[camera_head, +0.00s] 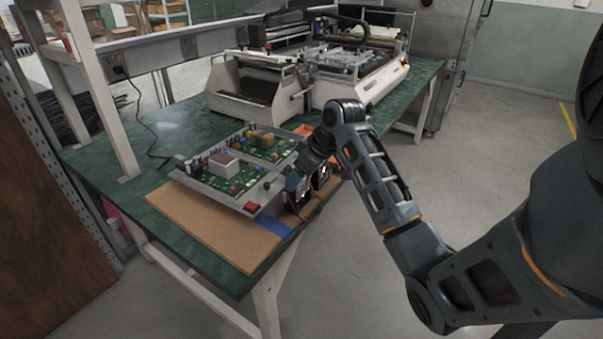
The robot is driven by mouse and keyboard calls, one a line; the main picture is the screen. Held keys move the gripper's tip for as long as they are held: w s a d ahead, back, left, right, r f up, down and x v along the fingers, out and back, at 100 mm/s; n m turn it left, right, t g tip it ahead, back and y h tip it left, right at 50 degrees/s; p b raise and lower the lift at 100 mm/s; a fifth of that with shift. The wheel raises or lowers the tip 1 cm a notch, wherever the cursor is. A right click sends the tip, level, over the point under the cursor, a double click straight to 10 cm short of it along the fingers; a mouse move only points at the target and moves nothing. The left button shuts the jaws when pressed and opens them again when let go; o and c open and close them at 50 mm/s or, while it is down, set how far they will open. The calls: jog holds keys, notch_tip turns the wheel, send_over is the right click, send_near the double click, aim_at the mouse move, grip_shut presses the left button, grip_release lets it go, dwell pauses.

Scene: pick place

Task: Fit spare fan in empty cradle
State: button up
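A grey tray (262,190) with green circuit boards stands on the green workbench. Small dark square parts that look like fans (300,200) are at its right side, near the bench's front right edge. A second dark part (322,176) shows just behind. My gripper (298,184) points down at these parts from above. My wrist hides much of them, and the fingers are too small to tell open from shut. I cannot tell which part is the spare fan or which cradle is empty.
A brown board (208,222) lies in front of the tray, with a blue patch (273,226) beside it. Orange bins (304,130) are behind my wrist. A large white machine (330,65) fills the bench's back. A white post (103,110) stands at the left.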

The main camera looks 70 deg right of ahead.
jog(key=o, duration=0.9)
jog(key=shift+c, duration=1.4)
jog(key=shift+r+p, duration=3.2)
jog(key=shift+r, duration=0.3)
